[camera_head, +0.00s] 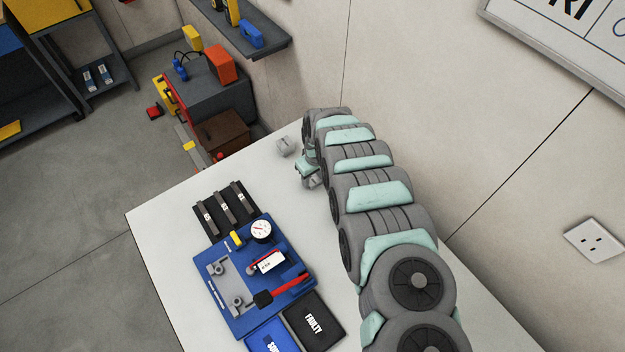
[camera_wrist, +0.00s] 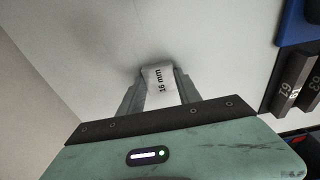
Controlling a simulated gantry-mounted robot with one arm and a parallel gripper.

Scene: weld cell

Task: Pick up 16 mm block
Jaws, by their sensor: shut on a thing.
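The 16 mm block (camera_wrist: 158,88) is a light grey block with "16 mm" printed on its face. In the wrist view it sits between the two fingers of my gripper (camera_wrist: 157,95), which are shut on it. In the head view my gripper (camera_head: 313,181) is low over the far part of the white table, mostly tucked behind my arm. The held block is hard to make out there. Whether the block touches the table or is just above it, I cannot tell.
A black rack with dark bars (camera_head: 226,208), a blue fixture with a gauge (camera_head: 247,318) and a black "FAULTY" tray (camera_head: 318,345) lie nearer. The white table (camera_head: 155,222) is bare at left.

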